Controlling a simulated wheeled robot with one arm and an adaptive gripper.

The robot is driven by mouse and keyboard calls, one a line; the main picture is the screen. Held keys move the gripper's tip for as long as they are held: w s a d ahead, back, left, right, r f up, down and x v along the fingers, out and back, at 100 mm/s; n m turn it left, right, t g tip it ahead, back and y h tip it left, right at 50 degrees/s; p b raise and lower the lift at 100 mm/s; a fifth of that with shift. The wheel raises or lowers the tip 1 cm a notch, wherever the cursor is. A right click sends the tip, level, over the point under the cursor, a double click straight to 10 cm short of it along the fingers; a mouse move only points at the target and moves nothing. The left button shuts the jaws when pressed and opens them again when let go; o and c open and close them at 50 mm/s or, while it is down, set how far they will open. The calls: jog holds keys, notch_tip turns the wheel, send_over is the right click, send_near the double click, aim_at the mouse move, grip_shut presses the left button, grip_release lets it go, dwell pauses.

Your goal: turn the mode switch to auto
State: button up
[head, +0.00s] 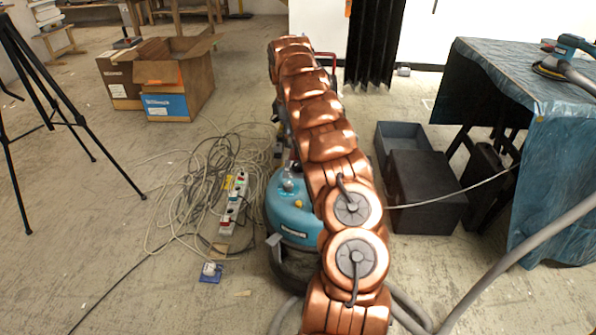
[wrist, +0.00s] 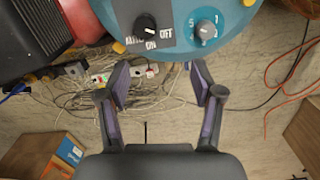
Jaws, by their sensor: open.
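The mode switch (wrist: 146,24) is a small black knob on a grey plate (wrist: 172,43) marked AUTO, ON and OFF, at the top of the wrist view. Its pointer seems to face the ON side, but it is too small to be sure. The plate sits on the blue vacuum top (wrist: 240,12). In the head view the vacuum (head: 292,212) stands on the floor, partly hidden by my copper arm.
Tangled cables and a power strip (head: 233,203) lie left of the vacuum. Dark boxes (head: 428,190) and a covered table (head: 530,90) stand to the right. Cardboard boxes (head: 175,75) and a tripod (head: 60,110) are to the left.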

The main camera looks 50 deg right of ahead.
jog(key=n+b, duration=0.1)
jog(key=b, duration=0.1)
send_over(298, 164)
jog(key=shift+t, duration=0.3)
jog(key=f, duration=0.5)
jog(key=shift+d, duration=0.2)
jog(key=shift+f+b, duration=0.85)
jog(key=shift+f, duration=3.05)
jog(key=shift+a, duration=0.1)
jog(key=c, duration=1.1)
